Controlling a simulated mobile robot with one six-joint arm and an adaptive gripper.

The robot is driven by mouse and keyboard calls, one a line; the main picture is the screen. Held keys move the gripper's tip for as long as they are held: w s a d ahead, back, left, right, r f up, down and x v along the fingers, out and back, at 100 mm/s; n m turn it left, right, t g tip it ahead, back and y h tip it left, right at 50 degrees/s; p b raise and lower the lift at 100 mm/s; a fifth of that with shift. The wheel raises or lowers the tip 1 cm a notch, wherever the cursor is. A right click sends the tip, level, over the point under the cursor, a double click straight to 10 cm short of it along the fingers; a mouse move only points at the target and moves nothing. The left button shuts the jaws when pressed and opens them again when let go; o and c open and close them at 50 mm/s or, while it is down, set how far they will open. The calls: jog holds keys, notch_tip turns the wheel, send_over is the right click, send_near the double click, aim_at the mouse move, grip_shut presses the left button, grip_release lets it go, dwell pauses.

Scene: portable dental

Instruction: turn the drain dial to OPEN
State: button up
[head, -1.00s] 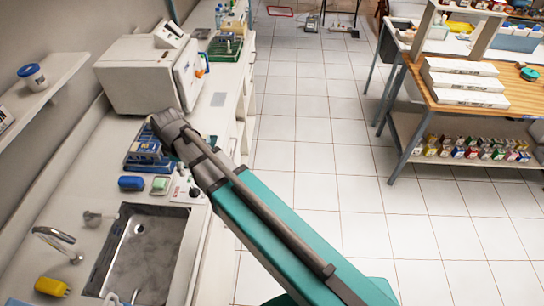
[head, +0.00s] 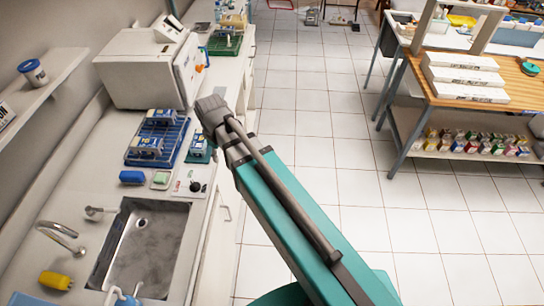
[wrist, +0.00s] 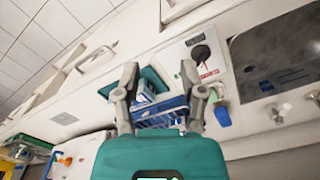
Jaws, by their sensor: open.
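The drain dial is a black knob (head: 195,187) on a small white panel (head: 187,193) on the counter, just behind the sink (head: 140,245). In the wrist view the knob (wrist: 200,52) is at upper right, with red marking on its panel. Which mark the dial points at is too small to tell. My gripper (wrist: 160,73) is open and empty. The knob is apart from it, beyond the right-hand finger. Between the fingers in the picture is a teal tray with a blue-and-white box (wrist: 145,90). In the head view my arm hides the fingers.
A blue rack with boxes (head: 160,138), a blue block (head: 132,177) and a pale green-topped block (head: 161,180) stand near the panel. A tap (head: 62,238) and a yellow item (head: 55,281) are left of the sink. A white machine (head: 150,68) stands behind.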

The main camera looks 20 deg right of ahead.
jog(key=s+d+m, duration=0.2)
jog(key=d+m, duration=0.2)
jog(key=d, duration=0.3)
jog(key=s+d+m, duration=0.3)
jog(key=d+m, duration=0.1)
jog(key=d, duration=0.4)
jog(key=shift+d+f+b, duration=0.3)
jog(key=shift+f+b, duration=0.05)
jog(key=shift+f, duration=0.05)
jog(key=shift+s+a, duration=0.1)
jog(key=r+n+p, duration=0.1)
jog(key=n, duration=0.3)
send_over(194, 183)
jog(key=shift+r, duration=0.15)
notch_tip(194, 183, down, 14)
jog(key=b, duration=1.3)
jog(key=shift+r+b, duration=0.1)
jog(key=shift+b, duration=0.2)
